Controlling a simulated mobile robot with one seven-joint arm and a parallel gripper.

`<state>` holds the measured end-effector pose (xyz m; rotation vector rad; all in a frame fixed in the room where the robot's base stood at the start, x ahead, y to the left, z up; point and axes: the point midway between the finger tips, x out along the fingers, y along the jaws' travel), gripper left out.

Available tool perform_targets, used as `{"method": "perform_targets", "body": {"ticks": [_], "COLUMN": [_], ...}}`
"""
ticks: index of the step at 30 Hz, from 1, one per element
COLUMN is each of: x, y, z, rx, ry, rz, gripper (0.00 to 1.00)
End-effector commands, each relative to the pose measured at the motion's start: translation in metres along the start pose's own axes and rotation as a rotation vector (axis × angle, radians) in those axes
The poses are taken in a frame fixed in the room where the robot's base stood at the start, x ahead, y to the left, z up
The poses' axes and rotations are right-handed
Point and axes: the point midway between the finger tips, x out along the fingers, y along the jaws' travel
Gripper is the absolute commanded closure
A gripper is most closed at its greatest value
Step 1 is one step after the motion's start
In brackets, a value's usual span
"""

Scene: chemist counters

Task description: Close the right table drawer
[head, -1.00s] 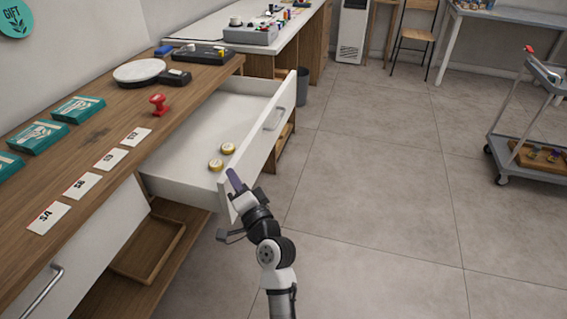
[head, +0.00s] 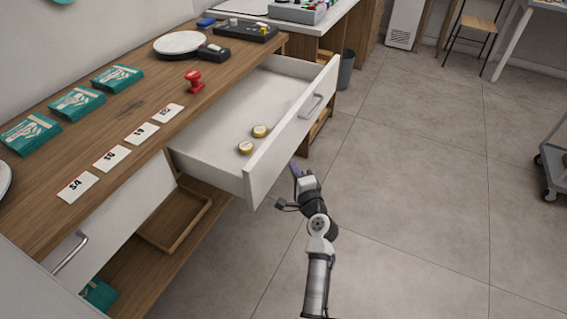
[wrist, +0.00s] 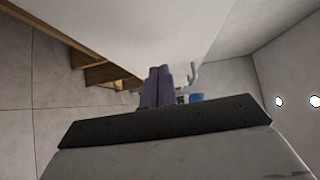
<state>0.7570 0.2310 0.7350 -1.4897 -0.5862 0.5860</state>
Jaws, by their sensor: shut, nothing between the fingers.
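The right table drawer (head: 290,132) is white and stands pulled well out from the wooden table (head: 120,128). Its grey bar handle (head: 311,106) is on the outer front face. Two small round yellow-rimmed items, one (head: 260,131) behind the other (head: 245,147), lie inside. My gripper (head: 294,168) is outside the drawer, in front of the near part of its front panel and short of the handle. Its purple fingers (wrist: 157,88) are together and empty. In the wrist view the pale drawer front (wrist: 150,30) fills the top, and part of the handle (wrist: 193,75) shows beyond the fingers.
Price cards (head: 112,157), teal boxes (head: 77,102), a red stamp (head: 193,79) and a round white plate (head: 179,43) are on the tabletop. A grey bin (head: 346,69) stands beyond the drawer.

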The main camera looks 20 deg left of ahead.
Motion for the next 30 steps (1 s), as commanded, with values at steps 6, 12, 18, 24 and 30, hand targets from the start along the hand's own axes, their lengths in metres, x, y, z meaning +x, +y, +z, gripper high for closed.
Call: {"method": "perform_targets", "body": {"ticks": [6, 12, 18, 24, 30], "x": [0.019, 0.024, 0.024, 0.026, 0.04], "y": [-0.001, 0.0, 0.001, 0.0, -0.002], "z": [0.023, 0.028, 0.028, 0.03, 0.044], "rx": [0.001, 0.0, 0.0, -0.001, -0.001], "ry": [-0.004, -0.001, -0.001, -0.002, -0.005], "rz": [0.001, 0.001, 0.0, 0.0, -0.001], "gripper": [1.0, 1.0, 1.0, 1.0, 1.0]}}
